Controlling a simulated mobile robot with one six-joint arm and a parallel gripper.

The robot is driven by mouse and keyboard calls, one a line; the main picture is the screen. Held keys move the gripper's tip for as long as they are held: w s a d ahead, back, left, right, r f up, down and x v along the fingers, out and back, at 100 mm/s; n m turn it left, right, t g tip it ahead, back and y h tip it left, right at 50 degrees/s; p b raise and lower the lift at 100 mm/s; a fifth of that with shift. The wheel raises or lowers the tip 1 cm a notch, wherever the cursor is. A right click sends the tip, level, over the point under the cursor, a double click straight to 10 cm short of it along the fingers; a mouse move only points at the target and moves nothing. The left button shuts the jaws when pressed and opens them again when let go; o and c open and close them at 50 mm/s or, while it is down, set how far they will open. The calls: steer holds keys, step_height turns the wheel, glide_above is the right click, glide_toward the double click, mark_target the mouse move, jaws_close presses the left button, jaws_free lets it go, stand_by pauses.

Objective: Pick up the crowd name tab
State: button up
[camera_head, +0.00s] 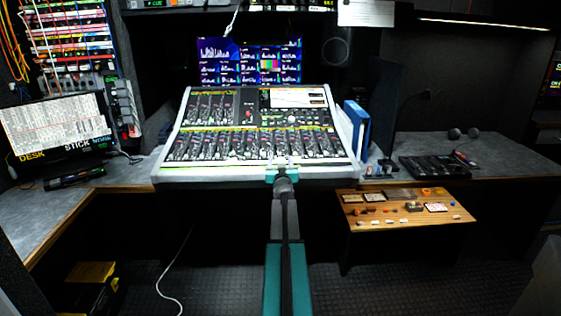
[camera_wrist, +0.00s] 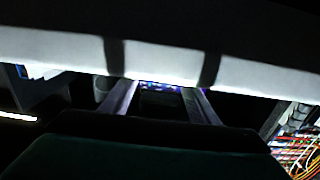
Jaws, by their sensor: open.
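My gripper (camera_head: 283,171) is open and empty at the front edge of the mixing console (camera_head: 170,172), at the middle of the head view. In the wrist view its two fingers (camera_wrist: 160,98) stand apart, with the console's pale front edge across the picture. I cannot pick out the crowd name tab, because no lettering on small pieces is readable. Several small pale pieces, such as a white piece (camera_head: 457,217), lie on the wooden shelf (camera_head: 352,226) at lower right, away from my gripper. Other small pieces (camera_head: 367,170) lie beside the console's right side.
A grey desk (camera_head: 500,170) on the right holds a black control panel (camera_head: 433,167). Blue binders (camera_head: 357,125) stand right of the console. A monitor (camera_head: 57,130) stands at left.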

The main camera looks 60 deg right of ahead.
steer(key=c, duration=1.1)
steer(key=shift+r, duration=0.15)
steer(key=shift+r+p, duration=1.2)
steer(key=shift+r, duration=0.3)
steer(key=shift+s+r+p, duration=0.1)
steer(key=shift+r+p, duration=0.2)
steer(key=s+a+p, duration=0.1)
steer(key=s+a, duration=0.1)
steer(key=s, duration=0.3)
steer(key=s+a+p, duration=0.2)
steer(key=s, duration=0.2)
steer(key=s+a+r+p, duration=0.1)
steer(key=s+a+p, duration=0.1)
steer(key=s, duration=0.3)
steer(key=shift+s, duration=0.3)
